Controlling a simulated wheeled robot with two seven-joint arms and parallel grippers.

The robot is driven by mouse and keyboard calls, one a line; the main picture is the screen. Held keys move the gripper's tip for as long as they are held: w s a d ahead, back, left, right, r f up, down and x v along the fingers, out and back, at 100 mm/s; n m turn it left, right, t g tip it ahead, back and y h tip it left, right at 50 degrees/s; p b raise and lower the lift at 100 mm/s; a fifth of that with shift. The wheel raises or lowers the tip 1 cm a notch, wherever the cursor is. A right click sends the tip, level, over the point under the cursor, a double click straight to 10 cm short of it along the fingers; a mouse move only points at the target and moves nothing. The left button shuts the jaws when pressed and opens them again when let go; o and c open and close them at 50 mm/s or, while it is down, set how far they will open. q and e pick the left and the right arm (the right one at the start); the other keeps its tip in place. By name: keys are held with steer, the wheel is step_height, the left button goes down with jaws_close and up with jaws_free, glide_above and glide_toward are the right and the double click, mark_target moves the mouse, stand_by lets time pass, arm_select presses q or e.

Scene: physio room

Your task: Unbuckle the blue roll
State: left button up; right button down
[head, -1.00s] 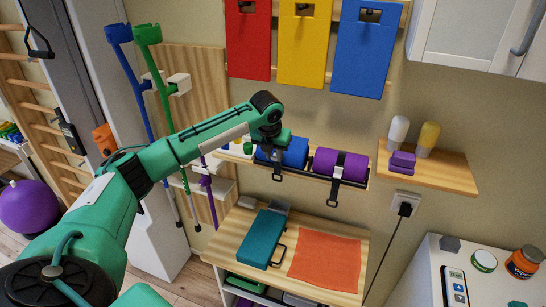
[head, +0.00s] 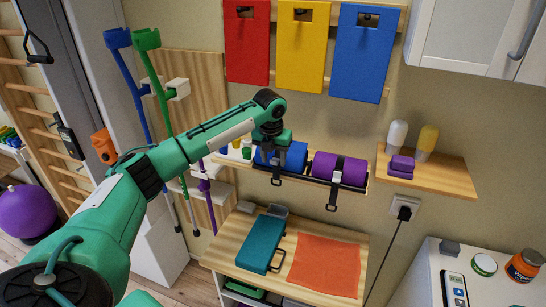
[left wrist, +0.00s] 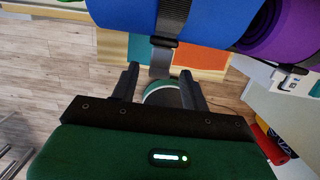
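The blue roll (head: 296,154) lies on a wall shelf, with a dark strap (head: 277,181) around it whose end hangs below the shelf edge. In the left wrist view, the blue roll (left wrist: 215,14) fills the top, with the grey strap (left wrist: 168,18) across it and its tail hanging down. My left gripper (head: 277,164) is in front of the roll's left part and hides the buckle area in the head view. In the left wrist view, my left gripper (left wrist: 159,70) is open, its two fingers on either side below the strap tail, apart from it. My right gripper is not in view.
A strapped purple roll (head: 345,171) lies right of the blue one on the shelf (head: 364,187). Below, a wooden top holds a teal case (head: 260,243) and an orange cloth (head: 325,264). Crutches (head: 152,85) lean at left. Coloured boards hang above.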

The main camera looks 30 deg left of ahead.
arm_select(q)
steer(key=shift+w, duration=0.1)
steer(key=shift+r, duration=0.1)
steer(key=shift+r, duration=0.2)
step_height(320, 180, up, 13)
steer(key=s+b, duration=0.2)
steer(key=b, duration=0.3)
steer(key=shift+d+b, duration=0.25)
steer(key=shift+b, duration=0.05)
steer(key=shift+f, duration=0.1)
